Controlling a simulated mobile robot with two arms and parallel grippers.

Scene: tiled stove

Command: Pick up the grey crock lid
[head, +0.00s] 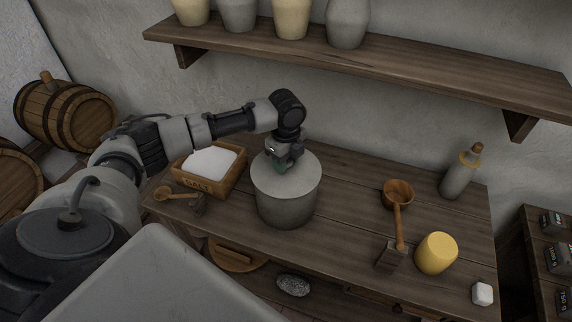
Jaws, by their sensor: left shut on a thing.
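A grey crock (284,208) stands on the wooden table. The round grey crock lid (301,182) covers its top and appears seated on the rim. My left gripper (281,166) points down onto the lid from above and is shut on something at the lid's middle. Its fingers hide most of what they hold, likely the lid's knob; a small greenish patch shows there. My right gripper is not in the view.
A salt box (232,180) and a wooden spoon (176,194) lie left of the crock. A shelf (365,58) with several jars hangs above.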

